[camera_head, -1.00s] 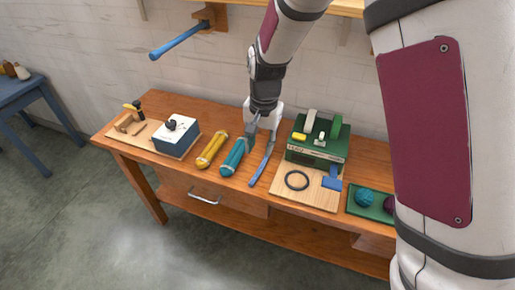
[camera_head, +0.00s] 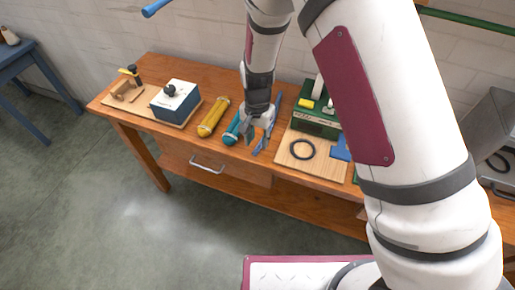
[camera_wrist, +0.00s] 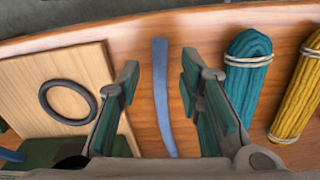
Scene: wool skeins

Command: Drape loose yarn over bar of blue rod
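The loose yarn is a flat blue strand (camera_wrist: 160,95) lying lengthwise on the wooden bench. It also shows in the head view (camera_head: 277,106), partly hidden by my gripper. My gripper (camera_head: 257,137) points down at the bench, just right of the teal skein. In the wrist view my gripper (camera_wrist: 158,80) is open, with one finger on each side of the strand and gaps between. The strand looks unheld. The blue rod (camera_head: 155,7) on the wall shows only its end at the top left of the head view.
A teal skein (camera_wrist: 249,72) and a yellow skein (camera_head: 213,117) lie beside the strand. A wooden board (camera_head: 314,167) with a black ring (camera_head: 302,149) and a green device (camera_head: 315,121) are on the other side. A dark blue box (camera_head: 175,107) stands farther left. A green rod (camera_head: 470,22) is at upper right.

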